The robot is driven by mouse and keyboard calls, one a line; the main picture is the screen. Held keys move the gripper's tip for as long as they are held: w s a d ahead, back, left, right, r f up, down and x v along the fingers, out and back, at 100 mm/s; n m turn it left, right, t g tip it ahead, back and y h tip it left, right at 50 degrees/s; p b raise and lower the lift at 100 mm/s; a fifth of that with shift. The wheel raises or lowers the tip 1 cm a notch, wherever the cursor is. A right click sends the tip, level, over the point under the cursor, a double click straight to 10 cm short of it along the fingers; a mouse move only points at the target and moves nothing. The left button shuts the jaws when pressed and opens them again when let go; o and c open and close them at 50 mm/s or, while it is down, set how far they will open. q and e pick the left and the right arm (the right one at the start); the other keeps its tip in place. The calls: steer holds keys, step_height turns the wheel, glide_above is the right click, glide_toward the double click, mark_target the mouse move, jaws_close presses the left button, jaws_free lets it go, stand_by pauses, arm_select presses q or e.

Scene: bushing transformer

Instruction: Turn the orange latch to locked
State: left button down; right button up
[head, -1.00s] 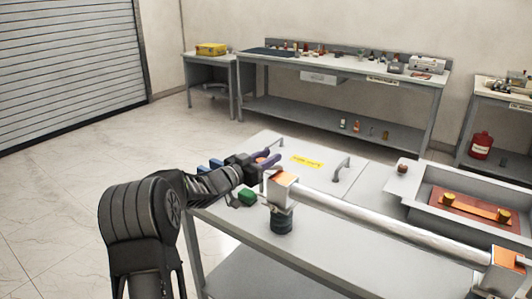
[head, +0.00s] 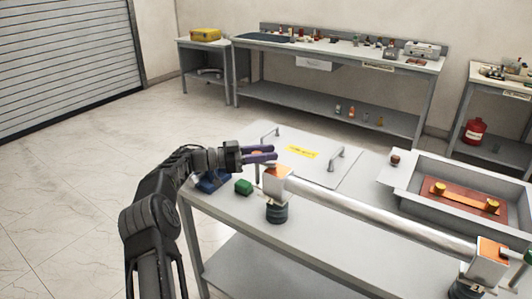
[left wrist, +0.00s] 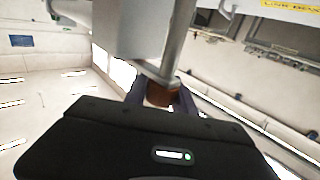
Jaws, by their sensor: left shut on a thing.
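The orange latch shows as a small orange-brown piece (head: 257,153) between my left gripper's fingers in the head view, mostly hidden by them. In the left wrist view it is an orange-brown round end (left wrist: 162,95) beside a grey rod (left wrist: 175,50). My left gripper (head: 268,154) has purple fingers and points right, nearly level, above the table's back-left part. It is shut on the latch, one finger on each side. I cannot tell the latch's turned position. My right gripper is not in view.
A white post with an orange top (head: 278,172) stands close to the gripper, carrying a long grey bar (head: 385,222). A lid with handles and a yellow label (head: 302,152) is behind. A grey tray (head: 420,205) stands right.

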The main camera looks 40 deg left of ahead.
arm_select(q)
steer(key=shift+r, duration=0.15)
steer(key=c, duration=1)
jaws_free()
steer(key=shift+c, duration=0.2)
steer(key=v, duration=0.7)
steer(key=shift+s+a+b, duration=0.25)
steer(key=shift+a+b, duration=0.05)
